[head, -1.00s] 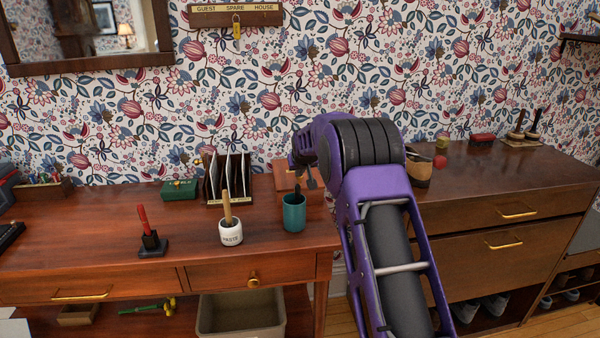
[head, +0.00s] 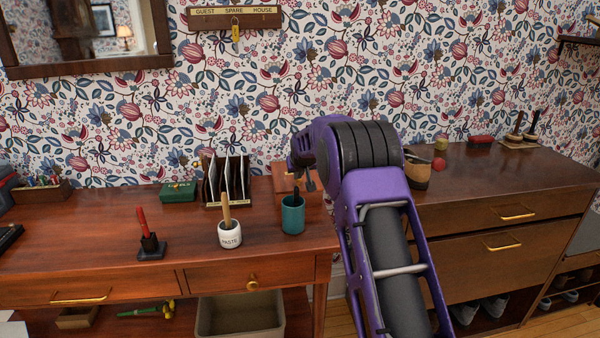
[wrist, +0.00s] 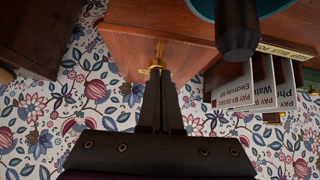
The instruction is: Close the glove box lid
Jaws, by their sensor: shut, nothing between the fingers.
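The glove box (head: 282,184) is a reddish-brown wooden box at the back right end of the desk, beside the letter rack. My arm hides much of it in the head view, and I cannot tell the lid's exact angle. In the wrist view, a wooden panel (wrist: 165,22), apparently part of the box, carries a small brass fitting (wrist: 157,66) on its edge. My gripper (wrist: 157,76) is shut and empty, its fingertips right at this brass fitting; I cannot tell whether they touch. In the head view the gripper (head: 310,186) points down beside the box.
A teal cup (head: 293,216) stands in front of the box, close to my gripper. The letter rack (head: 226,182) is to its left, with a white paste pot (head: 230,235) in front. A dark cabinet (head: 490,185) stands to the right, across a gap.

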